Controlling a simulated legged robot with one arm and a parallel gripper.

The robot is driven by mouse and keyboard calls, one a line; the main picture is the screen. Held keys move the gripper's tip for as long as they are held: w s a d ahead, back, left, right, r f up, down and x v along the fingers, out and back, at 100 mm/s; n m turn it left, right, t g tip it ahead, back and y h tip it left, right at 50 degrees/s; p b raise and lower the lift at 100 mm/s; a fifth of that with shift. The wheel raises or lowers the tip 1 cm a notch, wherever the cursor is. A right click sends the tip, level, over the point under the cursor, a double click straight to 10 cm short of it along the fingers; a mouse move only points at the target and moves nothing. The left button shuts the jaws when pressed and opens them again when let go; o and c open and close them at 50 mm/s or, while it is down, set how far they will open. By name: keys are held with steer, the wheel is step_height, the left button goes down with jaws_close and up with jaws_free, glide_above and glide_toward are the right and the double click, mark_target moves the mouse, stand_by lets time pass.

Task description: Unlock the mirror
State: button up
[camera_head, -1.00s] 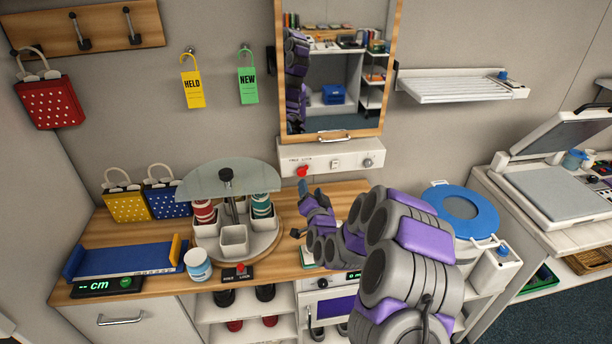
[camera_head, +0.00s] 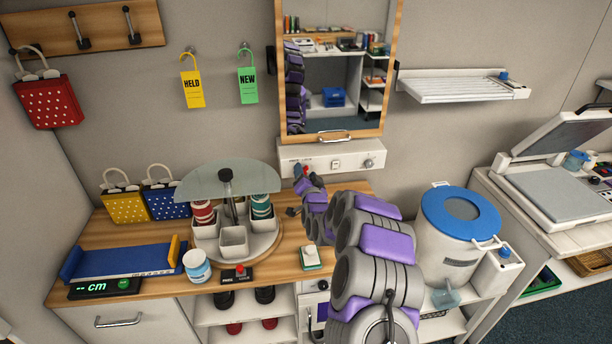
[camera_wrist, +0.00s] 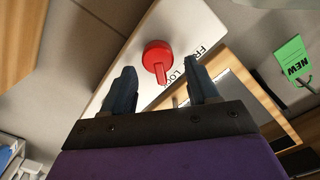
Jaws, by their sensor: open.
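The mirror (camera_head: 333,85) hangs on the wall in a wooden frame with a handle at its bottom edge. Below it is a white lock panel (camera_head: 352,158) with a switch and a round knob on its right part. A red lock knob (camera_wrist: 157,57) with a pointer sits on the panel beside the words FREE and LOCK; the pointer is on the side towards LOCK. My gripper (camera_wrist: 166,88) is open, its two dark fingers on either side of the red knob's pointer. I cannot tell whether they touch it. In the head view my gripper (camera_head: 302,172) covers the red knob.
A carousel of cups under a glass shade (camera_head: 228,182) stands left of my arm. A blue-lidded bin (camera_head: 460,212) stands to the right. NEW (camera_head: 248,84) and HELD (camera_head: 192,88) tags hang on the wall to the left.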

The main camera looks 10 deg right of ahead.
steer(key=c, duration=1)
steer(key=shift+n, duration=0.3)
steer(key=shift+a+n+p, duration=0.35)
steer(key=shift+n+p, duration=0.65)
steer(key=shift+n, duration=1.55)
steer(key=shift+a+n+p, duration=0.35)
steer(key=shift+n+p, duration=0.65)
steer(key=shift+n, duration=1.6)
steer(key=shift+a+n+p, duration=0.35)
steer(key=shift+n+p, duration=0.65)
steer(key=shift+n, duration=1.55)
